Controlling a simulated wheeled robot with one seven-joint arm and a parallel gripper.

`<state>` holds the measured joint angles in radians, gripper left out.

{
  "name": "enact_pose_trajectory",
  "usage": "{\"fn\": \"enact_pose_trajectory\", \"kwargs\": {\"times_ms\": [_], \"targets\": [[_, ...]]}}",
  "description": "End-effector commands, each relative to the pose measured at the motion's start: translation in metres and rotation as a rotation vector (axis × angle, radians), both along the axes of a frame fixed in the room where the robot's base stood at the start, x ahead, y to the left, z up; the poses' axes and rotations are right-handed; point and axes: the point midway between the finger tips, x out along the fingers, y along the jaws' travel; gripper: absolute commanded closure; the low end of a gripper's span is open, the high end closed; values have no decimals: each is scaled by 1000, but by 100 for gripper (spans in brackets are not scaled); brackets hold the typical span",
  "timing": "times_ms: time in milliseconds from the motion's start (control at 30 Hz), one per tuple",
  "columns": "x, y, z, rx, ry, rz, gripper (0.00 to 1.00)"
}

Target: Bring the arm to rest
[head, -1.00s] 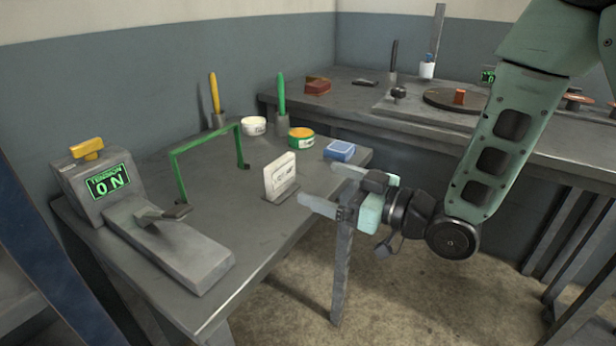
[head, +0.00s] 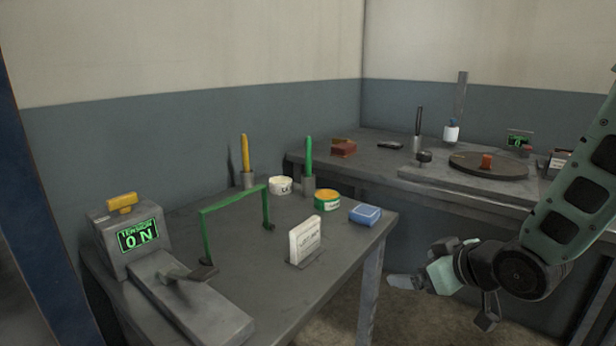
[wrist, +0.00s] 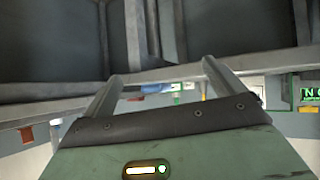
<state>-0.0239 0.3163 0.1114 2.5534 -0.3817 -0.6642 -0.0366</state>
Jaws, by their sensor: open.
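My gripper (head: 408,282) is at the lower right of the head view, beside the right end of the near table (head: 345,262) and below its top. Its jaws are apart and empty. In the wrist view the two fingers of my gripper (wrist: 162,76) stand apart with nothing held between them. The wrist view looks upside down. The blue box (wrist: 155,88) shows far off between the fingers.
The near table bears a machine with a lit "TENSION ON" display (head: 139,235), a green frame (head: 205,235), a white card (head: 305,241) and a blue box (head: 365,215). A bench with a dark turntable (head: 488,165) stands behind. Floor shows right of the table.

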Motion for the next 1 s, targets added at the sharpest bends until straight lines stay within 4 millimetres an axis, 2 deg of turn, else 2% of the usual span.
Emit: {"fn": "enact_pose_trajectory", "kwargs": {"times_ms": [33,100,233,400,600,767,1000], "targets": [[-4,-18,1,-35,56,-64,6],[-16,-42,-2,-76,156,-155,6],[-46,-75,-3,-115,331,-299,6],[-84,-98,0,-117,518,-430,6],[-127,-107,8,-85,708,-537,6],[-147,-43,13,-156,745,-351,6],[-200,32,21,-276,790,-92,6]]}}
